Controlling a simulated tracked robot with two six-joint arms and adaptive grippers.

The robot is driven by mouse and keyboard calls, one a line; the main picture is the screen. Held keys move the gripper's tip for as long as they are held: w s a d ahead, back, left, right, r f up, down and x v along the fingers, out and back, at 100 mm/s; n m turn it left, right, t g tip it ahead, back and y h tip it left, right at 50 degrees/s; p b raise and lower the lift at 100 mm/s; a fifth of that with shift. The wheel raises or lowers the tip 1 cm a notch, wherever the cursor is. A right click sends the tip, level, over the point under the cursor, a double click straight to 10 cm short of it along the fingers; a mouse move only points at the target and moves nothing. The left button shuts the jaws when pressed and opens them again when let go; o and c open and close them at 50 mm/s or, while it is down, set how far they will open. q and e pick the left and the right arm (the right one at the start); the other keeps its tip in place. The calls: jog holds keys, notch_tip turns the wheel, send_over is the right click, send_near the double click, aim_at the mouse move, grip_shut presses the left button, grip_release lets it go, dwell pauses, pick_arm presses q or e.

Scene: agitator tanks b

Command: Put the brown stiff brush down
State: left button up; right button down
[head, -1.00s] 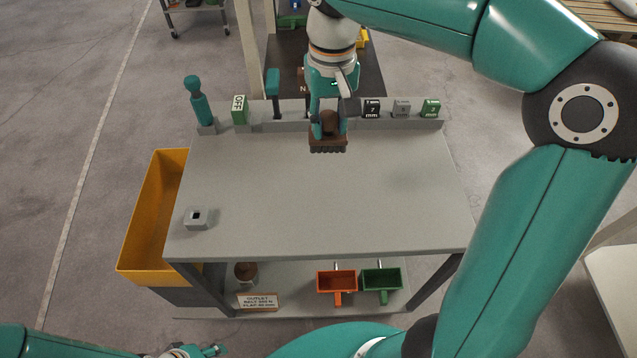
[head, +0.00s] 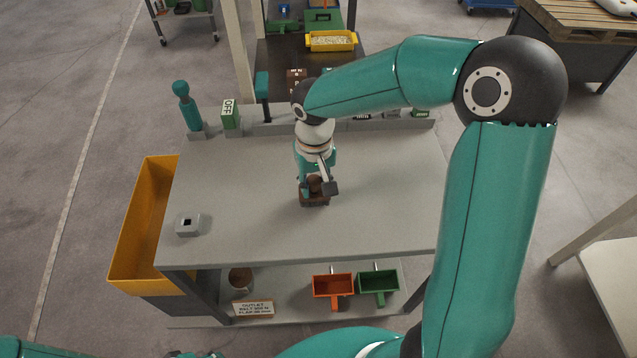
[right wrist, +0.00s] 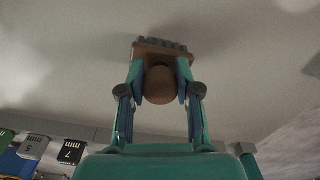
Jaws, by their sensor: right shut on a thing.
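The brown stiff brush (head: 314,200) is in my right gripper (head: 317,187), over the middle of the grey bench top (head: 250,230). In the right wrist view, both fingers of the right gripper (right wrist: 160,88) are shut on the round knob of the brush (right wrist: 160,50), with its bristles facing the bench surface. The brush is close to the bench top; I cannot tell whether it touches. Of my left arm, only a part shows at the bottom left of the head view; its fingers cannot be made out.
A grey square socket block (head: 188,224) sits at the bench's left. A yellow bin (head: 143,235) stands beside it. A teal bottle-shaped thing (head: 185,105) and a green OFF block (head: 230,115) line the back ledge. The bench around the brush is clear.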

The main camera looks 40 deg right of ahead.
aim_at(315, 182)
jog(key=shift+f, duration=0.4)
jog(key=c, duration=0.8)
grip_release()
notch_tip(315, 182, up, 12)
jog(key=shift+p, duration=0.3)
